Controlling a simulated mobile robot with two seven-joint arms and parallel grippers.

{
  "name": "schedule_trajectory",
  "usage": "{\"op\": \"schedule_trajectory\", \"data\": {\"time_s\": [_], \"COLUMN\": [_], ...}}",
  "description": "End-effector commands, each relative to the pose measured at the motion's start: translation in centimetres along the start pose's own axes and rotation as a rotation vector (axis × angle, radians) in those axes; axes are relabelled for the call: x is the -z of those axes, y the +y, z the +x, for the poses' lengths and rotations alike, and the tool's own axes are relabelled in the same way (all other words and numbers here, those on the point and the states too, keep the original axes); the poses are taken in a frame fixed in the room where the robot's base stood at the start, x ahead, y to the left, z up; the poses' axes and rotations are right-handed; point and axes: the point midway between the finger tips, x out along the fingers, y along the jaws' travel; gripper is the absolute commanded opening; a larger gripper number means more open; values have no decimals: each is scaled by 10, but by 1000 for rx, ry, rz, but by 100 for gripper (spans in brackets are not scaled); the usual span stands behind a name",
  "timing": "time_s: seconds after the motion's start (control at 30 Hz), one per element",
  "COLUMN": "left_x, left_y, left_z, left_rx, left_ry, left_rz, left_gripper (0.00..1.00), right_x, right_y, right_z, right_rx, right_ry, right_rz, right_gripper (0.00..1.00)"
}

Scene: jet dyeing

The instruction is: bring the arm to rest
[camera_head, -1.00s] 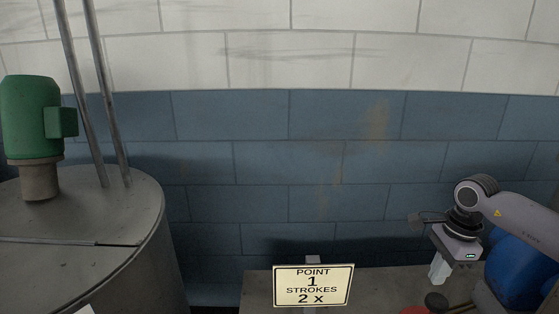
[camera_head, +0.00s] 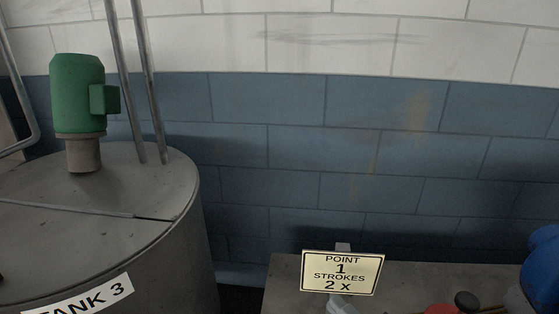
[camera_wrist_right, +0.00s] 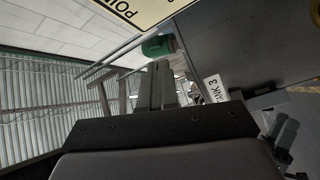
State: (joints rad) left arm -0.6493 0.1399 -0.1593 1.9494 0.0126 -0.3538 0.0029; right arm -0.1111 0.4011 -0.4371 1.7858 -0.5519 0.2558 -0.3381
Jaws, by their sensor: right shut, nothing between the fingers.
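My right gripper (camera_wrist_right: 157,82) shows in the wrist view, with its two fingers together and nothing between them. In the head view only a small pale part, which looks like my right gripper (camera_head: 339,304), shows at the bottom edge just below the sign. The rest of my right arm is out of that view. The sign (camera_head: 341,273) reads "POINT 1 STROKES 2 X" and part of it also shows at the top of the wrist view (camera_wrist_right: 143,8).
A grey tank (camera_head: 100,235) labelled TANK 3 (camera_head: 82,299) stands at the left with a green motor (camera_head: 77,95) and metal pipes on top. A grey surface (camera_head: 420,278) lies behind the sign. A blue rounded object (camera_head: 541,270) and a red object (camera_head: 440,309) are at the right.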

Motion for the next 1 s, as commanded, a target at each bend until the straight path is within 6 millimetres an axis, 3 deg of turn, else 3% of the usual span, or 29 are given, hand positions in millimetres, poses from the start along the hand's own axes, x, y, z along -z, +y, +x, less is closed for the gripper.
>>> {"op": "schedule_trajectory", "data": {"time_s": [0.2,0.4,0.5,0.63,1.0], "left_x": [0,0,0,0,0], "left_y": [0,0,0,0,0], "left_z": [0,0,0,0,0], "left_rx": [0,0,0,0,0], "left_ry": [0,0,0,0,0], "left_rz": [0,0,0,0,0], "left_gripper": [43,43,43,43,43], "right_x": [-38,-43,-39,-36,-36], "right_y": [-61,-118,-134,-143,-143], "right_z": [-72,-145,-168,-180,-181], "right_rx": [15,26,27,28,29], "right_ry": [-448,-778,-872,-926,-928], "right_rz": [629,1064,1185,1253,1255], "right_gripper": [0,0,0,0,0]}}
